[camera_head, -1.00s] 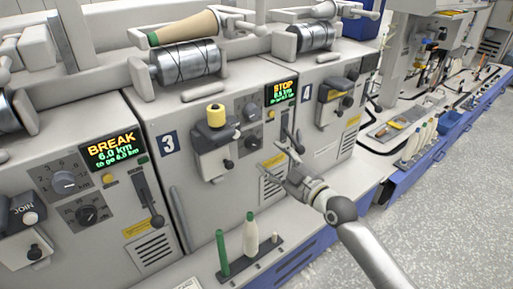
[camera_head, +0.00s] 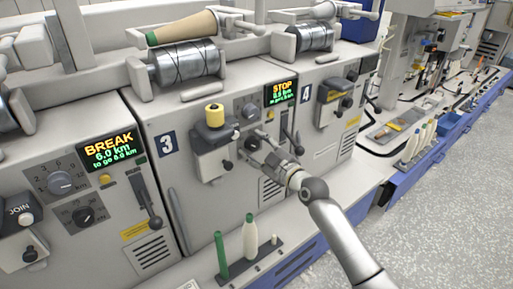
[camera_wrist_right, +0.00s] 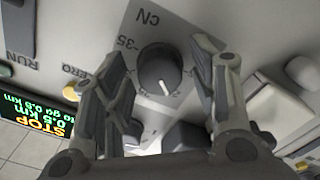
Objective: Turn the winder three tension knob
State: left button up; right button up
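Winder three carries the label 3 (camera_head: 168,143) and a lit STOP screen (camera_head: 280,92). In the right wrist view its tension knob (camera_wrist_right: 160,70) is a round dark knob with a white pointer line, on a grey dial plate marked "cN" and "35". My right gripper (camera_head: 257,147) is at winder three's front panel, below the upper dial (camera_head: 251,108), and partly covers the tension knob in the head view. In the right wrist view the right gripper's fingers (camera_wrist_right: 165,85) are open, one on each side of the knob, with visible gaps. My left gripper is not in view.
A grey unit with a yellow bobbin (camera_head: 215,115) juts out left of my right gripper. A lever (camera_head: 290,135) is on its right. A holder with a green tube (camera_head: 221,255) and a white bottle (camera_head: 250,237) stands on the ledge below.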

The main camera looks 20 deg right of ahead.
jog(key=c, duration=0.8)
jog(key=shift+m, duration=0.4)
jog(key=m+p, duration=0.3)
jog(key=m, duration=0.5)
jog(key=shift+m, duration=0.3)
jog(key=m+p, duration=0.1)
jog(key=m, duration=0.3)
pick_arm(q)
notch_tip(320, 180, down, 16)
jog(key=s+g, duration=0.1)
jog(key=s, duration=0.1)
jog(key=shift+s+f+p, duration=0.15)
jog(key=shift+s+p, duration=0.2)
jog(key=shift+p, duration=0.1)
pick_arm(e)
jog(key=m, duration=0.6)
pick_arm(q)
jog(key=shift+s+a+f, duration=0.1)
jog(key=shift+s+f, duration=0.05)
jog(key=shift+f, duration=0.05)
pick_arm(e)
jog(key=shift+m, duration=0.3)
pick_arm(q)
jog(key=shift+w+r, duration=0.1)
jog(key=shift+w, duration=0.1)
